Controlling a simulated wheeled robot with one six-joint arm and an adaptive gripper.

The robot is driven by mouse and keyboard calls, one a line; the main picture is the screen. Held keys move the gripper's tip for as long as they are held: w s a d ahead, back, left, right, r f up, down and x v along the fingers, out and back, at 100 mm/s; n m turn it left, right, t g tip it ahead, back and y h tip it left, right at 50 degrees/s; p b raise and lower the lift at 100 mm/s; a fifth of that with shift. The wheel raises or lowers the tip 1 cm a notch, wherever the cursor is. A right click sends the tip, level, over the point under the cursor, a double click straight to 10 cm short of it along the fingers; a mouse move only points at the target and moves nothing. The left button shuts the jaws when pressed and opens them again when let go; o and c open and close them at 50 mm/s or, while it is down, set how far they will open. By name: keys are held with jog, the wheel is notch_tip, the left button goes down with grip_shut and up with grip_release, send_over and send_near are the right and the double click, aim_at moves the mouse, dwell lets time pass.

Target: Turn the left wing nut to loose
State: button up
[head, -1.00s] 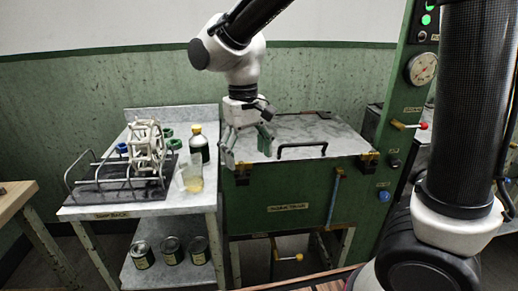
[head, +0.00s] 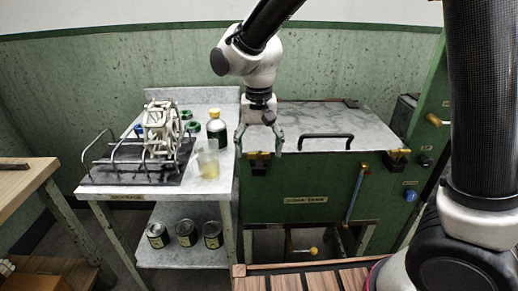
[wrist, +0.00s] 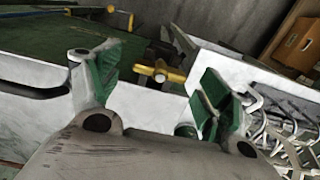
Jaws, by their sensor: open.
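The left wing nut (head: 258,154) is a small yellow piece on a dark clasp at the left front edge of the green basin (head: 310,190). My gripper (head: 259,150) is above the front left corner of the basin, pointing down, with its two fingers spread to either side of the nut. In the wrist view the wing nut (wrist: 160,73) shows as a yellow bar between my green-padded fingers (wrist: 155,92), apart from both. My gripper is open and empty. The basin's grey lid (head: 340,122) is down.
A second yellow wing nut (head: 399,155) sits at the basin's right front. A black lid handle (head: 325,136) lies between them. On the left, a side table (head: 130,192) holds a wire rack (head: 100,150), a bottle (head: 216,130) and a beaker (head: 208,163).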

jog(key=shift+f, duration=0.45)
jog(key=c, duration=1)
